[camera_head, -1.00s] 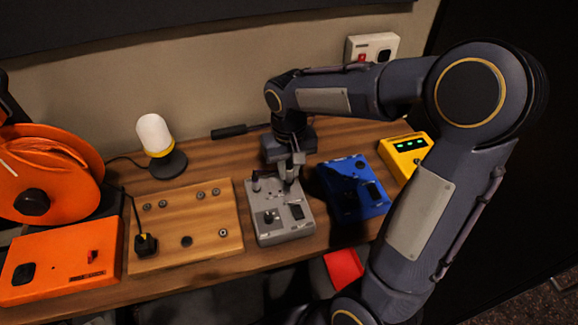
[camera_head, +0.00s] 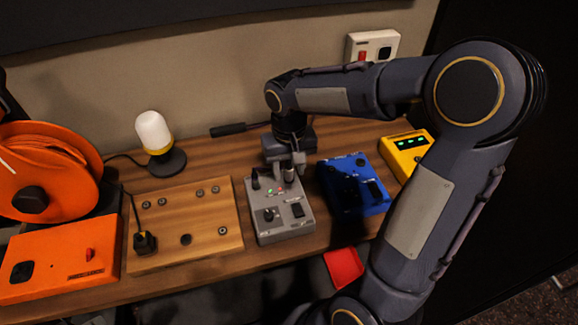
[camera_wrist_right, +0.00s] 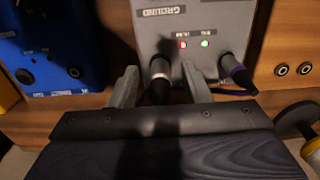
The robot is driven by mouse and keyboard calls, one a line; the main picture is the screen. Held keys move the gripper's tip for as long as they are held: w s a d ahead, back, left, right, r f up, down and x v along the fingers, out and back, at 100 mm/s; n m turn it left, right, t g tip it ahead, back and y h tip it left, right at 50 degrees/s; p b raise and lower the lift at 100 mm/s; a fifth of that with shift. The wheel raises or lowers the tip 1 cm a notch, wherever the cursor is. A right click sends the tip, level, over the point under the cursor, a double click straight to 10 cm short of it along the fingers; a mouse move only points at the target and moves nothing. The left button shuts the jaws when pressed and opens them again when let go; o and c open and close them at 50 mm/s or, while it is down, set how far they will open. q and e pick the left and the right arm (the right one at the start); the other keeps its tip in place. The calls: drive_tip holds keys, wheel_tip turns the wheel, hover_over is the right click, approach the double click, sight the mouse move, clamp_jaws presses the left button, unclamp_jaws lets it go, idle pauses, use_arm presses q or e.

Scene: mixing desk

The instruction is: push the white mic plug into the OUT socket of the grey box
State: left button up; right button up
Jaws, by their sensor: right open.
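The grey box (camera_head: 284,228) stands on the desk near the middle, and its top shows in the wrist view (camera_wrist_right: 205,20). A dark plug with a whitish ring, the white mic plug (camera_wrist_right: 160,75), stands in a socket at the box's edge. My right gripper (camera_head: 288,168) is over that edge. Its fingers (camera_wrist_right: 160,87) are open, one on each side of the white-ringed plug, with gaps showing. A second dark plug with a purple ring (camera_wrist_right: 235,74) stands in the box beside it. Socket labels are too small to read surely. My left gripper is out of view.
A blue box (camera_head: 352,190) and a yellow box (camera_head: 405,150) stand to the right. A wooden board (camera_head: 190,225), an orange box (camera_head: 60,265) and a lamp (camera_head: 155,135) are left. A red tray (camera_head: 344,266) is at the front edge.

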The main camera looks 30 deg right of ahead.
wheel_tip(320, 180, up, 8)
drive_tip(key=shift+f, duration=0.1)
idle(0.4)
idle(0.4)
drive_tip(key=s+a+f+t+y, duration=0.1)
drive_tip(key=s+a+t+y, duration=0.1)
drive_tip(key=s, duration=0.6)
drive_tip(key=s+a+f+n+t+y, duration=0.1)
drive_tip(key=s+a+t, duration=0.1)
drive_tip(key=s, duration=0.7)
drive_tip(key=shift+f+t+y, duration=0.2)
drive_tip(key=shift+t+y, duration=0.2)
drive_tip(key=shift+t, duration=0.4)
drive_tip(key=shift+c, duration=0.2)
idle(0.5)
